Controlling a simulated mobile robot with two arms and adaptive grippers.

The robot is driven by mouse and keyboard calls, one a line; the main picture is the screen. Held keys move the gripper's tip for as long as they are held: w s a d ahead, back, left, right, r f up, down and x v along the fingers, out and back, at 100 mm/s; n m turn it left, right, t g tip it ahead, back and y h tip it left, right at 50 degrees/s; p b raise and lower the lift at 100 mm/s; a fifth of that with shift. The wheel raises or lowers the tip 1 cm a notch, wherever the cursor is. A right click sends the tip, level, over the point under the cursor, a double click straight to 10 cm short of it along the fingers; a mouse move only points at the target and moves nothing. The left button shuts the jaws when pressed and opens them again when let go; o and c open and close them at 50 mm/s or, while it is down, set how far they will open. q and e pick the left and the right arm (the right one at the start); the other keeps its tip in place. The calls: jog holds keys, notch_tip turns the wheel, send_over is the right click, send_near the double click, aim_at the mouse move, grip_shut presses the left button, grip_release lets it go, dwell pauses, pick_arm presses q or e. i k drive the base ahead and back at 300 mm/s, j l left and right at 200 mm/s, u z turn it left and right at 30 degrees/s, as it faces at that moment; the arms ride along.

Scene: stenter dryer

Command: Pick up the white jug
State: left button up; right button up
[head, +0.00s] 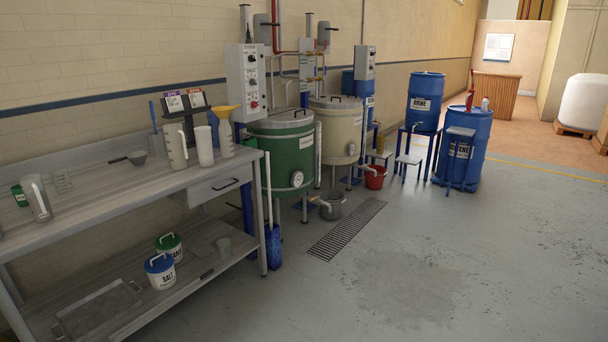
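A white jug (176,148) with a handle stands upright on the grey workbench (110,190), toward the back. Close to its right is a plain white cylinder (204,147). Further right, a yellow funnel (227,113) sits on top of a pale vessel (226,138). A greyish jug (38,198) with a handle stands at the bench's left end. Neither of my grippers shows in the head view.
A blue-lidded salt tub (160,275) sits on the lower shelf. A green vat (285,160) stands beyond the bench. The floor (400,260) at right is mostly open.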

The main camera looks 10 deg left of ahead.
aim_at(174, 136)
jog(key=i+j+u, duration=0.3)
jog(key=u, duration=0.15)
jog(key=i+u, duration=0.85)
jog(key=i, duration=0.15)
jog(key=i+l+u, duration=0.15)
jog(key=i+u, duration=0.3)
